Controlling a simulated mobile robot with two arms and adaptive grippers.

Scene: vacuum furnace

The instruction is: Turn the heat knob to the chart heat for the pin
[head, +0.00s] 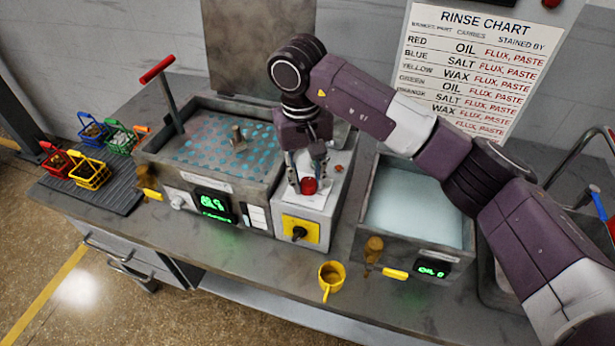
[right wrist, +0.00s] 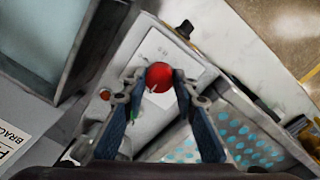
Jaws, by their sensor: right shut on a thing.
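My right gripper (head: 308,180) reaches down over the grey control box (head: 330,205) and is shut on a red ball-shaped knob on top of it. In the right wrist view the red knob (right wrist: 159,77) sits between my fingertips (right wrist: 155,80). A black rotary knob (head: 299,232) on a yellow plate is on the box's front, clear of my gripper. A pale knob (head: 177,202) sits on the left tank's front, left of a green-lit display (head: 214,205) too blurred to read surely. I cannot tell which part is the pin. My left gripper is not in view.
The rinse chart (head: 477,70) hangs on the back wall. The left tank (head: 215,140) has a dotted surface with a small metal part (head: 238,138). A second tank (head: 410,205) stands right of the box. Coloured baskets (head: 90,172) and a yellow cup (head: 331,278) stand on the bench.

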